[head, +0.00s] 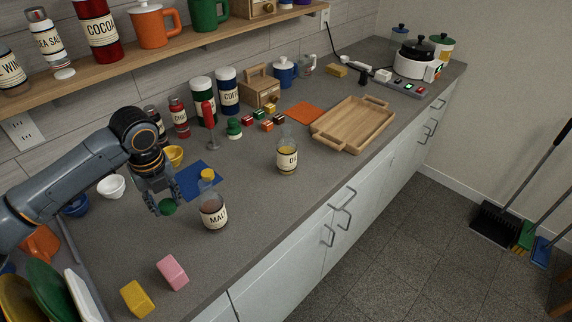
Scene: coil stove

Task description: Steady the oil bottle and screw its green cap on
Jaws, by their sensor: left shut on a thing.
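The oil bottle (287,159) stands upright on the grey counter near its front edge, with a label that reads as OIL. Its top is clear and shows no green cap. My left gripper (166,205) is shut on the green cap (168,208), low over the counter, left of the malt bottle and well left of the oil bottle. The fingers hide part of the cap. I cannot tell whether the cap touches the counter. My right gripper is not in view, and nothing holds the oil bottle.
A wooden tray (354,126) is right of the oil bottle. Pink (172,272) and yellow (137,298) blocks lie in front. A shelf (150,57) overhangs the back.

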